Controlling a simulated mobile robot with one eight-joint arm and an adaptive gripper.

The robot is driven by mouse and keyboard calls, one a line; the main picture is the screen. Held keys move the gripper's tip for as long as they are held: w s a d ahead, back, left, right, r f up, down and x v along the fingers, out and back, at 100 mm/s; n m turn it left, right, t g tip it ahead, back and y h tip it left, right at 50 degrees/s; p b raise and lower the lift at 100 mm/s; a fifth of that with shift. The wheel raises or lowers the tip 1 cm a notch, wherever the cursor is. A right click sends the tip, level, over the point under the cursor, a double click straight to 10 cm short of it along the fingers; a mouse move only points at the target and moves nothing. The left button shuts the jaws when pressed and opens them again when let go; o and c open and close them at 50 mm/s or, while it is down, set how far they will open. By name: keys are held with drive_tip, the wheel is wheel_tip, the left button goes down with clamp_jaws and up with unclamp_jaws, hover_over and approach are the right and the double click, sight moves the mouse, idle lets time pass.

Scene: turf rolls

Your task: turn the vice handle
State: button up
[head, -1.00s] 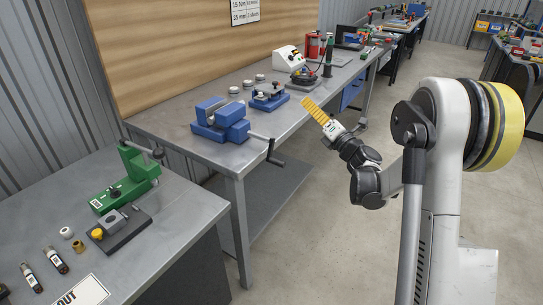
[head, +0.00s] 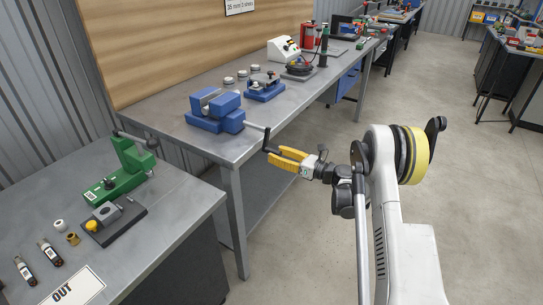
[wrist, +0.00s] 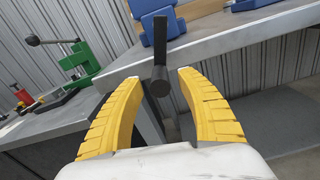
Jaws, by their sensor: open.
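The blue vice (head: 216,112) is mounted near the front edge of the grey bench. Its screw reaches out past the edge to a dark crank handle (head: 267,139), which also shows in the wrist view (wrist: 160,80). My gripper (head: 277,156) is open, with yellow fingers just in front of the bench edge at the handle. In the wrist view my gripper's fingertips (wrist: 158,76) stand on either side of the handle's grip end, with gaps on both sides. The vice (wrist: 158,24) shows only in part at the top of the wrist view.
A second bench at the left carries a green press (head: 127,172), small fittings and a sign marked OUT (head: 72,287). A blue fixture (head: 264,88) and a white box (head: 283,48) stand farther along the vice's bench (head: 165,113). Floor to the right is open.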

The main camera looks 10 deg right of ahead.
drive_tip(key=shift+x, duration=1.25)
clamp_jaws()
drive_tip(key=shift+s+a+r+m, duration=0.1)
drive_tip(key=shift+a+m, duration=0.05)
drive_tip(key=shift+m, duration=0.35)
